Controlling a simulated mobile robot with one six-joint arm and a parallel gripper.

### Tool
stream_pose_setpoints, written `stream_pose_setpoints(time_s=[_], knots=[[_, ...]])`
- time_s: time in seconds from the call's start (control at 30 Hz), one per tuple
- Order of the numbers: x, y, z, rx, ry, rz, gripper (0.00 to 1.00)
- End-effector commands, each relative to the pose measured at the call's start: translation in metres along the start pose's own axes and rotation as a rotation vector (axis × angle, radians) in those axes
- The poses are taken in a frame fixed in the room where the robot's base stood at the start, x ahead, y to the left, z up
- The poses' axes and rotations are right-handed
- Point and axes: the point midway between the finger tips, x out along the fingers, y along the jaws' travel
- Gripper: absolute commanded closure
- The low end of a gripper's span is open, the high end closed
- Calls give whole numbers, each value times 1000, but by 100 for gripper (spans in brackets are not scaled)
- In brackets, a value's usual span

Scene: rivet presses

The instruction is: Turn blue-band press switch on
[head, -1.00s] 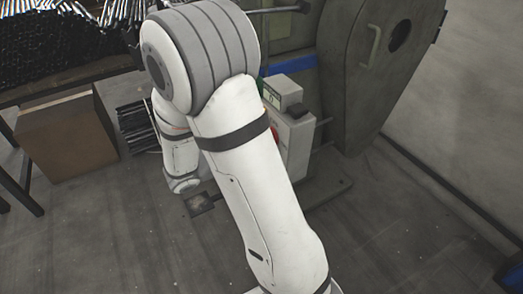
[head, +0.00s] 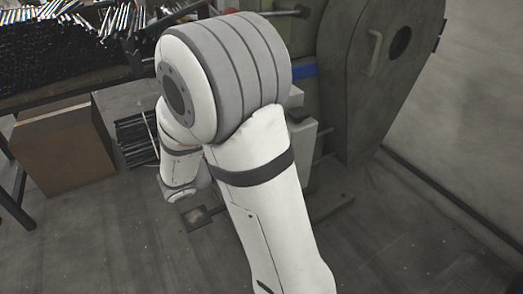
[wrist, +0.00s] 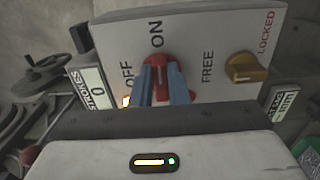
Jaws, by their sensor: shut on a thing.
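The press (head: 345,105) with a blue band (head: 303,71) stands at the back right of the head view. Its pale control box (head: 299,132) is mostly hidden behind my arm. In the wrist view the box face (wrist: 205,50) carries a red switch knob (wrist: 155,61) between the labels OFF and ON. My gripper (wrist: 163,76) has its two blue-grey fingers on either side of this knob and is shut on it. The fingers cover part of the knob, so I cannot tell its exact setting. A small orange light glows beside OFF.
A yellow knob (wrist: 240,68) sits right of the red switch, between FREE and LOCKED. A stroke counter (wrist: 96,90) reading 0 is at left. In the head view, a cardboard box (head: 62,150) and a bench of dark rods (head: 50,60) stand at left.

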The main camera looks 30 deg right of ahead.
Motion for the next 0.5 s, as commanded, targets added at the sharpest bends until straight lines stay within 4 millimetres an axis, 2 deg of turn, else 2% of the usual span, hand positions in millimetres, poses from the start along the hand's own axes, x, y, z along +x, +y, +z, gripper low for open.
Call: stream_pose_setpoints(time_s=[0.1, 0.13, 0.37, 0.5], knots=[[0, -1, 1, -1, -2, -2, 100], [0, -1, 1, -1, -2, -2, 83], [0, -1, 0, -1, -1, -1, 64], [0, -1, 0, -1, -1, -1, 64]])
